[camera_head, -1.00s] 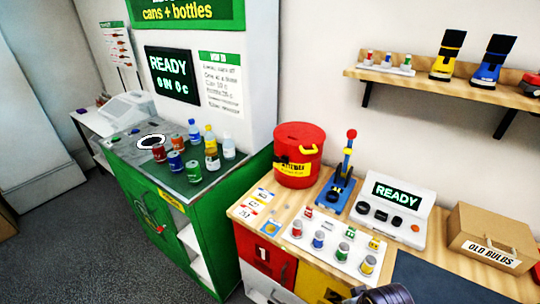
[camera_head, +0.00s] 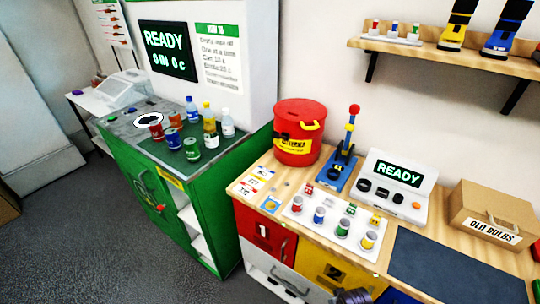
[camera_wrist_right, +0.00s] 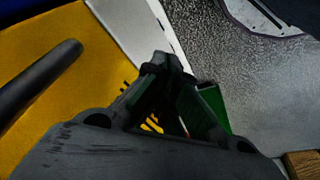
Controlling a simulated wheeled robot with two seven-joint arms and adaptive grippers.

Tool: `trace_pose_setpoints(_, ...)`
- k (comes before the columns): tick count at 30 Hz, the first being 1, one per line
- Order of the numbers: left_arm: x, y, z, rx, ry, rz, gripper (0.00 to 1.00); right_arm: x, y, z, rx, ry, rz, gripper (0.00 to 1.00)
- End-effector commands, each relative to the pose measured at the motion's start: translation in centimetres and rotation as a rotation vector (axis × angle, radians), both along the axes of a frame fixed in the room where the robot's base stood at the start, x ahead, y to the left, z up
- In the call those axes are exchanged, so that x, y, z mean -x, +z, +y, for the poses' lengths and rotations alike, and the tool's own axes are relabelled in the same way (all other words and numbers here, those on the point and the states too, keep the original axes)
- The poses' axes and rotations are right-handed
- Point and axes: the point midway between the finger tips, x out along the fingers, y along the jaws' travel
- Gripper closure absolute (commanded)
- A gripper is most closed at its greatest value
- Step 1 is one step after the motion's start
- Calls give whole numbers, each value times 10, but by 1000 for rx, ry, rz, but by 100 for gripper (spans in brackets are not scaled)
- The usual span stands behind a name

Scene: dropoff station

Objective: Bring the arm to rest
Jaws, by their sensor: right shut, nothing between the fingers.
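My right gripper (camera_wrist_right: 168,70) is shut and empty in the right wrist view, its dark fingertips together. It hangs beside the yellow drawer front (camera_wrist_right: 70,105) and its dark bar handle (camera_wrist_right: 40,80), apart from the handle as far as I can tell. A dark part of my right arm (camera_head: 354,296) shows at the bottom edge of the head view, in front of the workbench. My left gripper is in neither view.
The wooden workbench (camera_head: 380,222) carries a red bin (camera_head: 297,135), a white tray of small coloured cylinders (camera_head: 330,222), a READY console (camera_head: 398,188) and a cardboard box (camera_head: 490,215). A green can-and-bottle station (camera_head: 150,205) stands left. Grey floor (camera_head: 80,250) lies open at lower left.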

Motion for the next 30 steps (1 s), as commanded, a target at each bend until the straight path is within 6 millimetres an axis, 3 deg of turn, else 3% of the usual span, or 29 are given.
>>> trace_pose_setpoints(3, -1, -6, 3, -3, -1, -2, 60, 6, -36, -4, 5, 2, 11, 100)
trace_pose_setpoints(14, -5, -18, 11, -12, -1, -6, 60, 33, -127, -16, 16, 8, 35, 100)
trace_pose_setpoints(30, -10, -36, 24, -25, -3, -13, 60, 102, -250, -44, 37, 16, 73, 100)
